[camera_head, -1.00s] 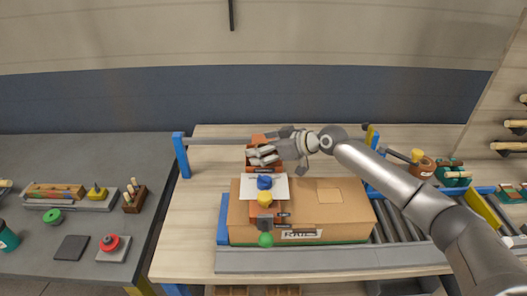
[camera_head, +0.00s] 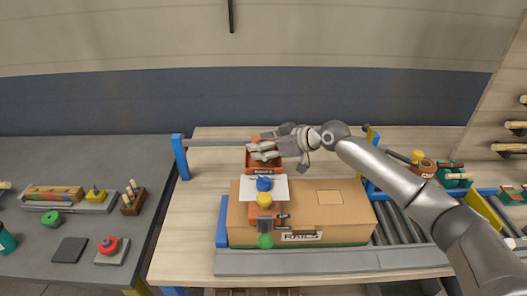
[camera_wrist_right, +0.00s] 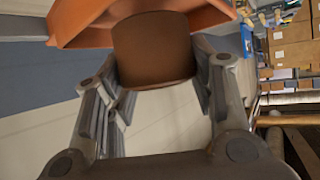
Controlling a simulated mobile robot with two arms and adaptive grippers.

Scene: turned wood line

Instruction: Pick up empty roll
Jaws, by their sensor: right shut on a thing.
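In the wrist view a brown cylinder, the empty roll (camera_wrist_right: 152,50), stands between the fingers of my right gripper (camera_wrist_right: 158,85). The fingers are shut on its sides. An orange holder (camera_wrist_right: 75,22) curves around behind the roll. In the head view my right gripper (camera_head: 264,151) is over the orange holder (camera_head: 264,169) at the back of the table, and the roll is hidden by the fingers. I cannot tell whether the roll is clear of the holder. My left gripper is not in view.
A grey table (camera_head: 45,165) with small parts is at left. Bare wood (camera_head: 205,215) is free left of the box.

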